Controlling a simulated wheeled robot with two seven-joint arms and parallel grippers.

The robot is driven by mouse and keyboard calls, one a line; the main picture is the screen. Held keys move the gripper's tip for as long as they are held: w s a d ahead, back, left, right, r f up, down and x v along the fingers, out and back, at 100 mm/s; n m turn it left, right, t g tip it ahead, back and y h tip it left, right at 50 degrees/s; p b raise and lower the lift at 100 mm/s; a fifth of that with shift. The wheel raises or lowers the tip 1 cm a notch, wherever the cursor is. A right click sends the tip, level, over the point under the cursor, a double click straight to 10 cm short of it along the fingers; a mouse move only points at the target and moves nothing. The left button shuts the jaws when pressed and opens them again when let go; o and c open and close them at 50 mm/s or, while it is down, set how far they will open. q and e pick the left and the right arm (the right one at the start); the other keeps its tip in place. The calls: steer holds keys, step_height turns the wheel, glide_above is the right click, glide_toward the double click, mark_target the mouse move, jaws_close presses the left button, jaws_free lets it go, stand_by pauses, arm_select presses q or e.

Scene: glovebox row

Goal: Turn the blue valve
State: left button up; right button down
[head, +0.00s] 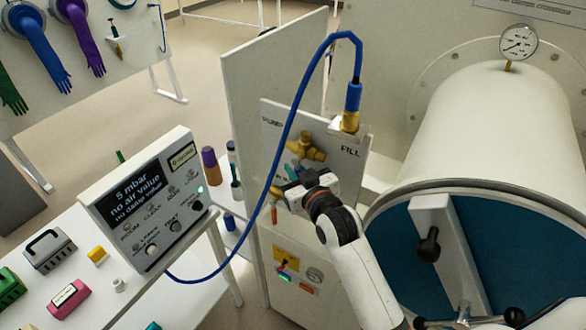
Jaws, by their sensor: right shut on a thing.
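The blue valve has a brass body (306,147) on a pale upright panel in the middle of the head view. Its blue-teal handle (292,172) points down and left from the body. My right gripper (288,187) is at the lower end of this handle and is shut on it; the wrist hides part of the contact. A second brass fitting (276,191) with an orange handle (274,213) sits just left of and below my fingers. My left gripper is not in view.
A blue hose (290,125) arches from a connector (352,98) above the valve down past the display box (145,195). A large white chamber (490,130) with a gauge (518,42) fills the right. Bottles (210,165) stand left of the panel.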

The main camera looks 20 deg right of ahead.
steer(key=shift+s+d+n+g+h, duration=0.35)
steer(key=shift+n+g, duration=0.2)
steer(key=shift+g, duration=0.45)
steer(key=shift+s+d+n+g+h, duration=0.2)
steer(key=shift+s+n+g+h, duration=0.3)
steer(key=shift+g, duration=0.5)
